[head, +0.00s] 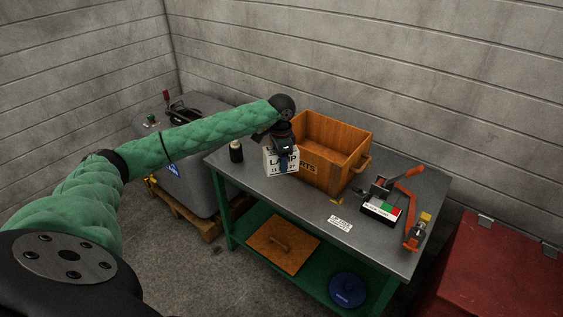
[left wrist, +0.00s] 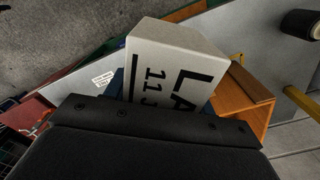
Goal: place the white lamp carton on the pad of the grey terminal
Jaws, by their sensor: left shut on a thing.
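The white lamp carton (head: 272,161), with black LAMP lettering, is at the left front of the wooden crate. My left gripper (head: 285,156) is shut on it from above. I cannot tell whether its base touches the table. In the left wrist view the carton (left wrist: 170,52) sticks out past the dark gripper body, and the fingers are mostly hidden. A small dark grey device with a white, green and red face (head: 381,208) stands on the right of the table; it may be the grey terminal, but its pad is not clear. My right gripper is out of view.
The wooden crate (head: 338,134) stands close behind the carton. An orange tool (head: 413,236) lies by the right table edge, and a white label (head: 340,223) at the front.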

